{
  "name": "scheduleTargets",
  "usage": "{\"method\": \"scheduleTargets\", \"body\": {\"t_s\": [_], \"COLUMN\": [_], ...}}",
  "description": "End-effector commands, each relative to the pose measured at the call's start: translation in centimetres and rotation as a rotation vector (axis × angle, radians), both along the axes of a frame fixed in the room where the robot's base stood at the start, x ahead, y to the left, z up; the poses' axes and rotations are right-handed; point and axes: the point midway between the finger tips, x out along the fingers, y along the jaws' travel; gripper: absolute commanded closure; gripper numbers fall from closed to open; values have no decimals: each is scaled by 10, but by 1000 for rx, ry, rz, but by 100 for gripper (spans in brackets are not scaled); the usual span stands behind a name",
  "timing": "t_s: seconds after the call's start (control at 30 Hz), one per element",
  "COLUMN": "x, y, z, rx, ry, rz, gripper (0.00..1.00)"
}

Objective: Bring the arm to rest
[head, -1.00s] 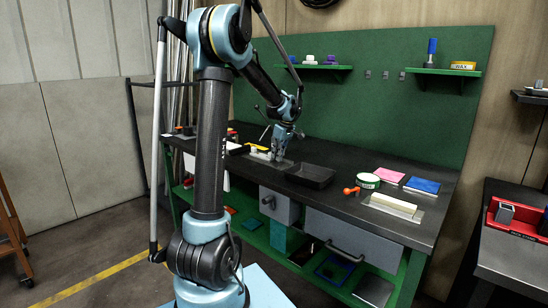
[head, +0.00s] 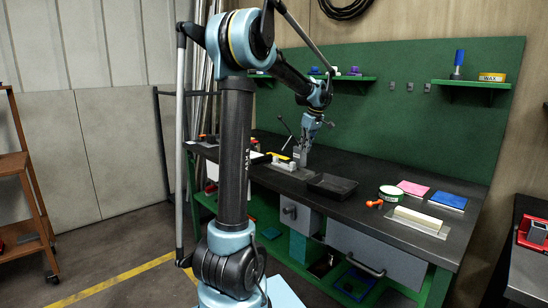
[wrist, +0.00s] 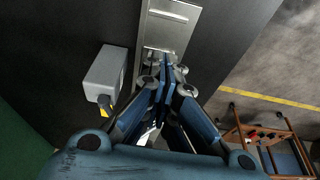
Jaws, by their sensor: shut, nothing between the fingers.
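My arm stands in the left middle of the head view and reaches out over the workbench (head: 375,189). My gripper (head: 302,161) points down above a metal plate (head: 296,174) on the bench. In the wrist view the blue fingers of my gripper (wrist: 168,66) are together with nothing between them. The metal plate shows in the wrist view (wrist: 166,28) beyond the fingertips, with small fittings partly hidden by them. A grey block (wrist: 105,74) sits beside the plate, with a yellow piece at its end.
A black tray (head: 332,187) lies right of my gripper. A green backboard (head: 420,120) rises behind. A brown cart (head: 22,190) stands left.

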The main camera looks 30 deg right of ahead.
Motion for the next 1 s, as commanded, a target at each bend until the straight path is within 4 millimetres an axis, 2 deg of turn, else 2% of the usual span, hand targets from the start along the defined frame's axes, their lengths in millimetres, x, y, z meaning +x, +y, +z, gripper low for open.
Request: {"method": "scheduleTargets", "body": {"t_s": [0.2,0.27,0.33,0.47,0.63,0.77,1.0], "x": [1,3,6,12,10,1,-30], "y": [4,13,31,84,162,217,308], "z": [1,2,3,5,3,-2,-21], "rx": [0,2,3,8,12,13,9], "ry": [1,4,9,26,49,64,88], "rz": [2,2,-1,-13,-35,-53,-87], "gripper": [100,100,100,100,100,100,100]}}
